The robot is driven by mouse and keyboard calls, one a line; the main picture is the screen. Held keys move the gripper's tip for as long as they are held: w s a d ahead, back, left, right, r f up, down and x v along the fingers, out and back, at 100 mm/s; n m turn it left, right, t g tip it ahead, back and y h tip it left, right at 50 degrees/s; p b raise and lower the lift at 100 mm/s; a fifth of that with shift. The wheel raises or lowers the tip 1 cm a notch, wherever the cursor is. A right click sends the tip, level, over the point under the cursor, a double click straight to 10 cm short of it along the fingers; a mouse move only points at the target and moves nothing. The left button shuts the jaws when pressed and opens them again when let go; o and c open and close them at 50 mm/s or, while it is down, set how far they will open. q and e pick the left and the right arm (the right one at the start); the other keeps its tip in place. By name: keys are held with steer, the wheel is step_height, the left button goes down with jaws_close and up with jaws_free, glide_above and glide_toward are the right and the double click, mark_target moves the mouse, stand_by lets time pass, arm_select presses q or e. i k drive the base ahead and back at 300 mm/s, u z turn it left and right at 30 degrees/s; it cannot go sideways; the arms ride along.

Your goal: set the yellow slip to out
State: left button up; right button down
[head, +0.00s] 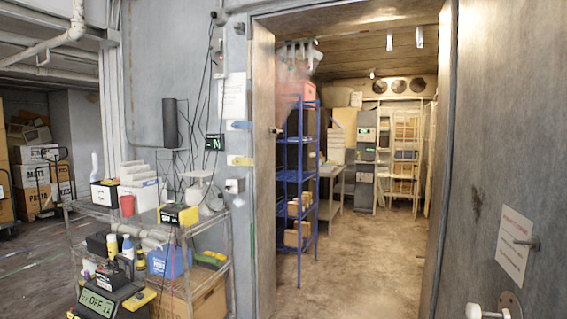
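A yellow slip (240,160) is mounted on the grey wall just left of the freezer doorway. It lies roughly level, and any lettering on it is too small to read, so its setting cannot be told. A similar blue slip (241,125) is above it on the same wall strip. Neither of my grippers shows in the head view.
A metal wire cart (147,218) loaded with boxes, bottles and devices stands against the wall below and left of the slips. The freezer doorway is open, with a blue shelf rack (299,190) and clear floor (355,270) inside. A door with a notice (514,243) is at right.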

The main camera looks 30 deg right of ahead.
mark_target(237, 161)
steer(key=z, duration=0.45)
steer(key=i, duration=2.25)
steer(key=z, duration=0.65)
steer(key=i, duration=0.75)
steer(key=z, duration=0.05)
